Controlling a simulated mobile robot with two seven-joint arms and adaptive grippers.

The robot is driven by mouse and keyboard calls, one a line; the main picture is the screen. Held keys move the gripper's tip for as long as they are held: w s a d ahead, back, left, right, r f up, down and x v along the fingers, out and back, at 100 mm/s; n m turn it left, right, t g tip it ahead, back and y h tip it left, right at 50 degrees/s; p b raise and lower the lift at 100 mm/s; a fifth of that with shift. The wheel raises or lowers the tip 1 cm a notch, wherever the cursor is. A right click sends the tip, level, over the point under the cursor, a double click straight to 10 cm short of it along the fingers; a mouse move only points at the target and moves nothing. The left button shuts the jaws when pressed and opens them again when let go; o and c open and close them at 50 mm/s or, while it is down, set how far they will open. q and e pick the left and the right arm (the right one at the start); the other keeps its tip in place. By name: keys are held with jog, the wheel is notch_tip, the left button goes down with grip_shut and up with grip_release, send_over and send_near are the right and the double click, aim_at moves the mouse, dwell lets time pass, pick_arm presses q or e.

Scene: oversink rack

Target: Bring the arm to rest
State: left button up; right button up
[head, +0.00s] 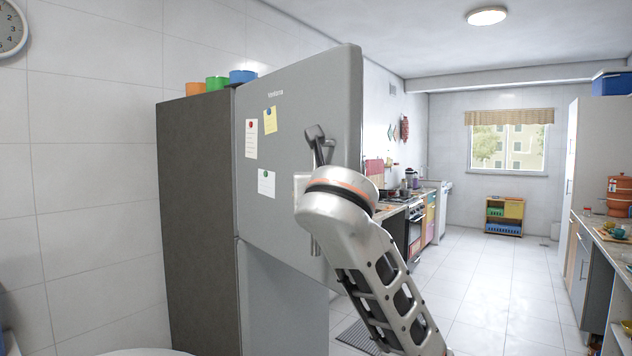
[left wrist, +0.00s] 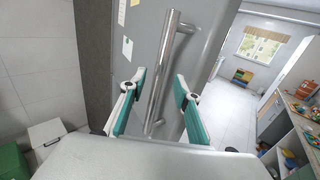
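One of my arms (head: 365,260) rises from the lower right in the head view, in front of the fridge (head: 195,220); its gripper is hidden there. In the left wrist view, my left gripper (left wrist: 160,82) is open, with its two teal-padded fingers spread apart. The fridge's vertical metal handle (left wrist: 165,65) shows between the fingers, with a gap on each side. I cannot tell how far beyond the fingertips it stands. In the head view, the handle (head: 318,145) is partly covered by my arm. My right gripper is not in view.
Orange, green and blue containers (head: 217,84) stand on the fridge. Notes (head: 266,183) hang on its door. A counter with a stove (head: 413,225) is beyond it, and another counter (head: 608,245) is at right. The tiled floor (head: 490,285) between them is clear.

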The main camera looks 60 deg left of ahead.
pick_arm(q)
jog(key=shift+s+d, duration=0.3)
jog(key=shift+d, duration=0.3)
